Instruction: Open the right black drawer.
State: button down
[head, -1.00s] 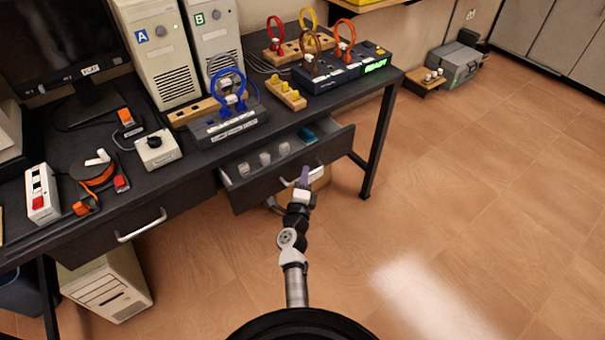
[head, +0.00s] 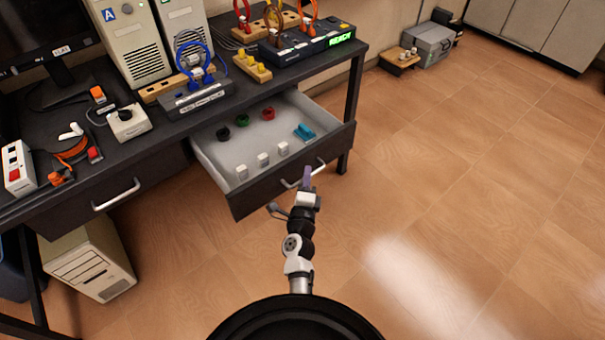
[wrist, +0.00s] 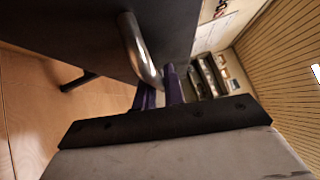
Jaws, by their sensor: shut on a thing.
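The right black drawer (head: 270,192) is pulled well out from under the black desk, its pale inside showing in the head view. Its silver handle (head: 302,173) is on the front face. My gripper (head: 307,180) is at the handle. In the wrist view the purple fingers of my gripper (wrist: 159,90) are shut on the lower end of the curved metal handle (wrist: 140,52), close to the dark drawer front (wrist: 80,30). The fingers partly hide the grip.
The drawer holds white blocks (head: 263,159), a teal item (head: 304,131) and several small coloured rings. The left drawer with its handle (head: 116,195) is shut. A computer tower (head: 88,264) stands below it. The desk leg (head: 352,110) is right of the open drawer. Floor to the right is clear.

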jog(key=shift+s+d, duration=0.3)
jog(key=c, duration=1.5)
grip_release()
jog(key=shift+s+a, duration=0.1)
